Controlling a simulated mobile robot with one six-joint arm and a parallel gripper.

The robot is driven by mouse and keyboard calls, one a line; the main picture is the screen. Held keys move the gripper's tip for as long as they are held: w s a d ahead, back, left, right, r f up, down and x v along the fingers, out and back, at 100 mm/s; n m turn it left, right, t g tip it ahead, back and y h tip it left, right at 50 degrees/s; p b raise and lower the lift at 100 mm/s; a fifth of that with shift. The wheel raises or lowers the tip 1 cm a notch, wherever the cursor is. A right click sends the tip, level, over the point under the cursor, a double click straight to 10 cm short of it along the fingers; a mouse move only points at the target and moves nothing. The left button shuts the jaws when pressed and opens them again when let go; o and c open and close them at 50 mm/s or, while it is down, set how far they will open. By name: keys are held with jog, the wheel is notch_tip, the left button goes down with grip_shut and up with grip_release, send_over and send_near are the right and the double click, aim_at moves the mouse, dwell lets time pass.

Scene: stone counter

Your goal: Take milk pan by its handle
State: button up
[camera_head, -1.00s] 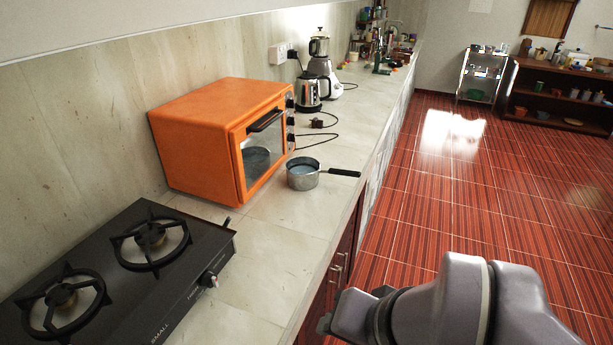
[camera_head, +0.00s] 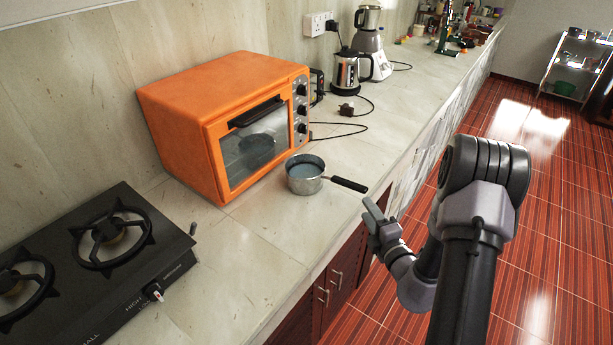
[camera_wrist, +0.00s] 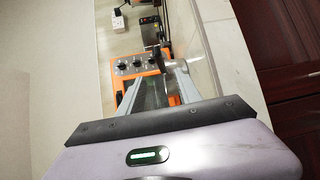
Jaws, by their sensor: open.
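The milk pan (camera_head: 305,174) is a small silver pan with a dark inside. It stands upright on the stone counter in front of the orange oven. Its black handle (camera_head: 349,184) points right, toward the counter's front edge. My gripper (camera_head: 371,209) is open and empty, just beyond the handle's end and nearer the front edge, apart from it as far as I can tell. In the wrist view my gripper (camera_wrist: 158,90) shows its two fingers spread. What lies between and behind them there is partly hidden, and I cannot clearly make out the pan.
The orange oven (camera_head: 222,120) stands close behind the pan. A black gas stove (camera_head: 95,262) is at the left front. A kettle (camera_head: 347,73), a blender (camera_head: 371,45) and loose cables are farther back. The counter (camera_head: 265,245) right of the stove is clear.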

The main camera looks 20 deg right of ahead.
aim_at(353, 188)
jog(key=w+b, duration=0.1)
jog(key=w, duration=0.3)
jog(key=w+f+b, duration=0.1)
jog(key=w, duration=0.4)
jog(key=w+b, duration=0.1)
jog(key=w, duration=0.3)
jog(key=shift+w+a+f, duration=0.15)
jog(key=shift+w, duration=0.25)
grip_shut()
dwell(0.3)
